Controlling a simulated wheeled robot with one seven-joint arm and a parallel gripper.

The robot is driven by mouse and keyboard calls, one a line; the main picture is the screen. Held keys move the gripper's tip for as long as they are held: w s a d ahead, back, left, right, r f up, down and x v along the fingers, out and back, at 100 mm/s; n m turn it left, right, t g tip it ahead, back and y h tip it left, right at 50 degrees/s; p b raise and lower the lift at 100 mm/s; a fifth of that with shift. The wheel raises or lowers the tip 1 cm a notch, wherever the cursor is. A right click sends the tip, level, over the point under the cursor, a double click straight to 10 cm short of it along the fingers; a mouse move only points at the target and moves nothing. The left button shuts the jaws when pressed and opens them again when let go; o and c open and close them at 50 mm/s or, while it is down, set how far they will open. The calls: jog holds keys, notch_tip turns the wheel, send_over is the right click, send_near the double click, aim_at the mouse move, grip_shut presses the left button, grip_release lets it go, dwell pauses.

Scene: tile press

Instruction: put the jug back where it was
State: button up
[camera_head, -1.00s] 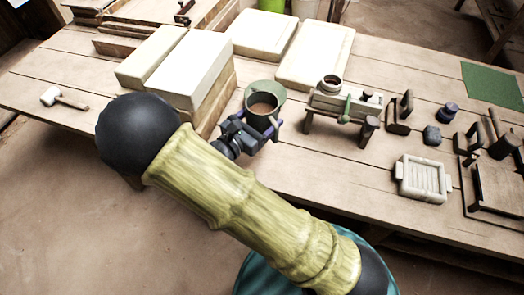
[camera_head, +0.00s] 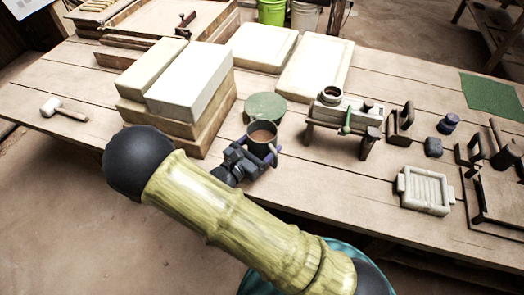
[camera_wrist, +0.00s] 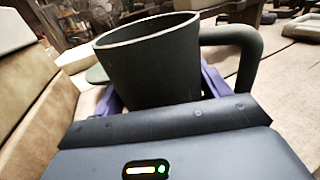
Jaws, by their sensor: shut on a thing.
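The jug (camera_head: 262,139) is a dark grey-green vessel with brown liquid in it, upright, near the table's front edge. In the wrist view the jug (camera_wrist: 150,65) fills the middle, its handle to the right. My gripper (camera_head: 252,152) has its purple fingers shut on the jug from the front. A green round disc (camera_head: 265,104) lies flat on the table just behind the jug, bare where it shows. I cannot tell whether the jug's base touches the table, as my gripper hides it.
Stacked plaster blocks (camera_head: 190,85) stand close to the left. A small bench (camera_head: 342,118) with a pot and a green-handled tool is to the right. Pale slabs (camera_head: 313,68) lie behind. A mallet (camera_head: 64,109) lies far left. Bare planks lie right of the jug.

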aim_at(262, 151)
jog(key=shift+f, duration=1.7)
jog(key=shift+f+b, duration=0.15)
jog(key=shift+b, duration=0.15)
jog(key=o, duration=1.6)
jog(key=shift+o, duration=0.2)
jog(key=v, duration=1.2)
